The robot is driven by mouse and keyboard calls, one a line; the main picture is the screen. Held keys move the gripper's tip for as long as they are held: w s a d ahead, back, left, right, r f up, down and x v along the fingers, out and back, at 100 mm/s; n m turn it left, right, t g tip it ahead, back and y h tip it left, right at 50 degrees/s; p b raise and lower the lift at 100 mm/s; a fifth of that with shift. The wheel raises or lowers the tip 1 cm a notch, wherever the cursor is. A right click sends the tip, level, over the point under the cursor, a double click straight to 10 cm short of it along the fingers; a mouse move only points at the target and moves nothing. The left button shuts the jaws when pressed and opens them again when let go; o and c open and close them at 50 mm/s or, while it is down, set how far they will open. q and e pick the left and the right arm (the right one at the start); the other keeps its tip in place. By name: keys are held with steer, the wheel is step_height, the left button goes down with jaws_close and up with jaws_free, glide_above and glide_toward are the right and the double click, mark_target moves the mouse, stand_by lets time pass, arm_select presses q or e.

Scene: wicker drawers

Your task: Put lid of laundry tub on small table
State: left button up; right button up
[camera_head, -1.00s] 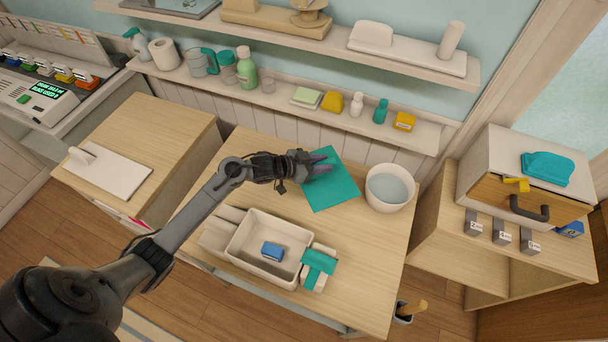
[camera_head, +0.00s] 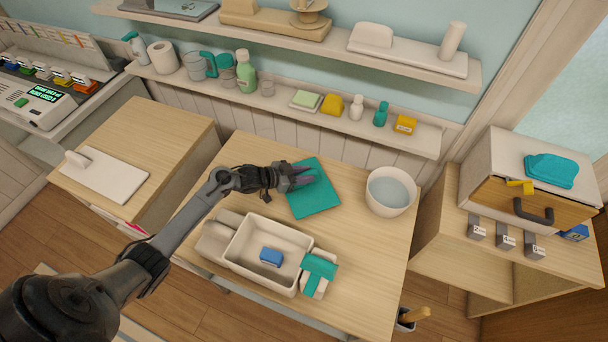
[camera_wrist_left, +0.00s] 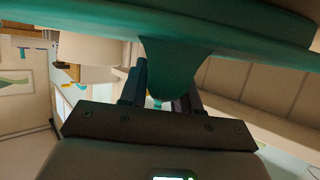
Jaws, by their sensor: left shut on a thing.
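A flat teal panel (camera_head: 316,192), which looks like the lid, is over the light wood table (camera_head: 375,245) in the middle of the head view. My left gripper (camera_head: 302,178) is at the panel's upper left part. In the left wrist view, the gripper (camera_wrist_left: 162,98) is shut on a narrow teal handle-like part (camera_wrist_left: 178,65) below the wide teal edge (camera_wrist_left: 225,32). I cannot tell whether the panel touches the table. A rectangular white tub (camera_head: 237,259) stands open at the front of this table, with a blue block (camera_head: 271,257) inside. My right gripper is not in view.
A round bowl (camera_head: 391,205) of water stands right of the panel. A teal and white item (camera_head: 318,270) lies beside the tub. A wooden cabinet (camera_head: 165,135) at left bears a white board (camera_head: 108,176). A loaded wall shelf (camera_head: 430,142) runs behind the table.

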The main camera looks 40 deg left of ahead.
arm_select(q)
steer(key=o, duration=1.1)
steer(key=shift+f, duration=0.1)
steer(key=shift+c, duration=0.2)
steer(key=shift+r, duration=0.2)
steer(key=shift+s+a+r, duration=0.1)
steer(key=shift+s+a, duration=0.05)
steer(key=shift+s, duration=0.05)
steer(key=p+v, duration=0.2)
steer(key=v, duration=0.9)
steer(key=shift+s+a, duration=0.2)
